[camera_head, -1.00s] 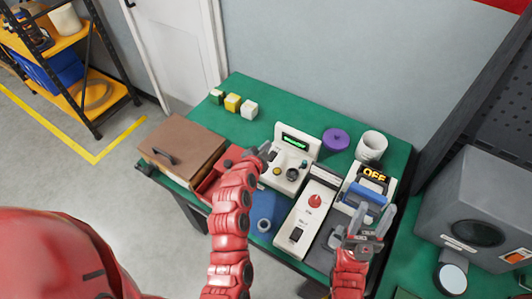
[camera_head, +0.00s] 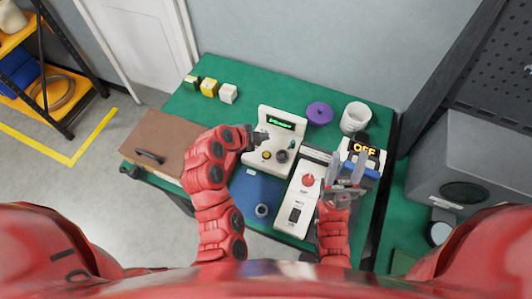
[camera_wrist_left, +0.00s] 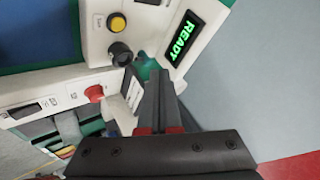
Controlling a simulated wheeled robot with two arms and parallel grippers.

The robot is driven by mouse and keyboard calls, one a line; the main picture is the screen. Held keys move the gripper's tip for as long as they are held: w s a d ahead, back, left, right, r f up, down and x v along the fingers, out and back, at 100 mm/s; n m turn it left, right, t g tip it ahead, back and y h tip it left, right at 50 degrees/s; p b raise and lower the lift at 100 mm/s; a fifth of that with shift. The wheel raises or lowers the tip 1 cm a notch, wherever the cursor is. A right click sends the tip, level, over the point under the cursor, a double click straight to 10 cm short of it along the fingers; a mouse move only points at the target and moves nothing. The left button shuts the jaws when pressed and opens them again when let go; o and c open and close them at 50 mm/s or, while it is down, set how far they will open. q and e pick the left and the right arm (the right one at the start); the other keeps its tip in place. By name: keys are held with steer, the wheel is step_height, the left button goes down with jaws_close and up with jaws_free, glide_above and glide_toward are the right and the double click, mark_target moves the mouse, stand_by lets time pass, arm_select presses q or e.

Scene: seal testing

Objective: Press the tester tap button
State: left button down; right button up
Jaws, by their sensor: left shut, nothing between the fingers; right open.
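The tester (camera_head: 270,115) is a white unit on the green table with a lit green display. The display (camera_wrist_left: 184,38) reads READY in the left wrist view. A yellow button (camera_head: 267,155) and a black knob (camera_head: 281,156) sit on its front; the yellow button (camera_wrist_left: 117,23) and knob (camera_wrist_left: 120,53) also show in the wrist view. My left gripper (camera_head: 260,138) is shut and empty, at the tester's left side near the yellow button. Its closed fingers (camera_wrist_left: 158,88) show no clear contact with the button. My right gripper (camera_head: 346,162) is open and empty, in front of the OFF-display device.
A white unit with a red knob (camera_head: 308,180) stands right of the tester. The OFF-display device (camera_head: 366,151) is further right. A blue mat (camera_head: 247,196) holds a small ring. A brown case (camera_head: 160,140), small blocks (camera_head: 209,88), a purple lid (camera_head: 319,112) and a white cup (camera_head: 355,116) surround them.

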mark_target(266, 155)
arm_select(q)
step_height(266, 155, down, 8)
steer(key=b, duration=0.3)
steer(key=shift+b, duration=0.4)
steer(key=shift+f+b, duration=0.4)
steer(key=shift+b, duration=0.05)
stand_by(1.4)
steer(key=shift+f+b, duration=0.35)
steer(key=shift+b, duration=0.45)
